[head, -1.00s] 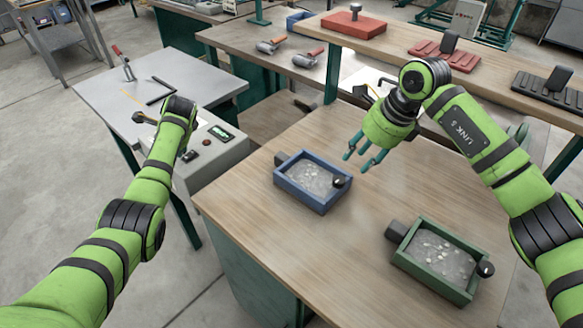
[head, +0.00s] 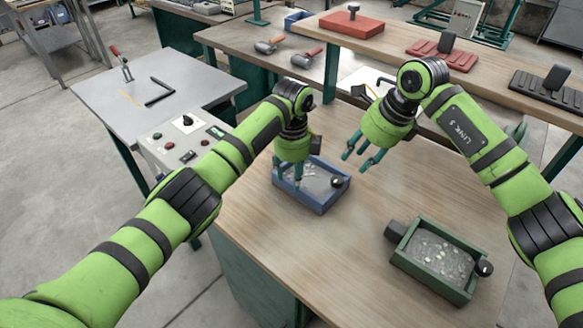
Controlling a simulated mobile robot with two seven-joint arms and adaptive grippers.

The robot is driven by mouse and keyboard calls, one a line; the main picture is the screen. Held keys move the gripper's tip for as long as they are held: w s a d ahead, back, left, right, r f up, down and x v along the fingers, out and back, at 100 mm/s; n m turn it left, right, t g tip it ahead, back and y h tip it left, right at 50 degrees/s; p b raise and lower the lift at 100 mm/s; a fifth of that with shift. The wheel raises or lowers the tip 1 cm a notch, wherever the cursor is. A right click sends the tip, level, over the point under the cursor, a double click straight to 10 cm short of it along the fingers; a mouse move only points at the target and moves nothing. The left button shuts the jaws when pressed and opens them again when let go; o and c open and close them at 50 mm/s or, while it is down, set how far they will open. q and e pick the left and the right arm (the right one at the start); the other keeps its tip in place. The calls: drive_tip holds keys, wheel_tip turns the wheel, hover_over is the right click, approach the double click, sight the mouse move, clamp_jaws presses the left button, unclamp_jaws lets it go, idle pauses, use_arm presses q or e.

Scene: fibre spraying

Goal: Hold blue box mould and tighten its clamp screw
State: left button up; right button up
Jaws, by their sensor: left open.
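The blue box mould (head: 318,207) stands on the wooden table, with grey material and pale bits inside. A round black knob (head: 338,182), which looks like its clamp screw, sits at its right corner. My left gripper (head: 288,176) points down at the mould's left side, fingers open, and hides its back left part. I cannot tell whether the fingers touch the wall. My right gripper (head: 361,157) is open and empty, above the table just right of and behind the mould, apart from the knob.
A green box mould (head: 437,283) with similar contents, a black block and a black knob stands at the front right. A grey control box (head: 178,150) is on the left. The table between the moulds is clear.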

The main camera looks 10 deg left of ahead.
sight(293, 195)
use_arm(q)
drive_tip(key=shift+f, duration=2.7)
clamp_jaws()
use_arm(e)
drive_tip(key=shift+o, duration=1.7)
drive_tip(key=shift+w+d+r+n+y, duration=0.1)
drive_tip(key=shift+d+r+n+y, duration=0.1)
drive_tip(key=shift+d+r, duration=0.25)
drive_tip(key=shift+d+r+n+y, duration=0.1)
drive_tip(key=shift+d+r+y, duration=0.1)
drive_tip(key=shift+r, duration=0.3)
drive_tip(key=x, duration=1.2)
drive_tip(key=c, duration=1.1)
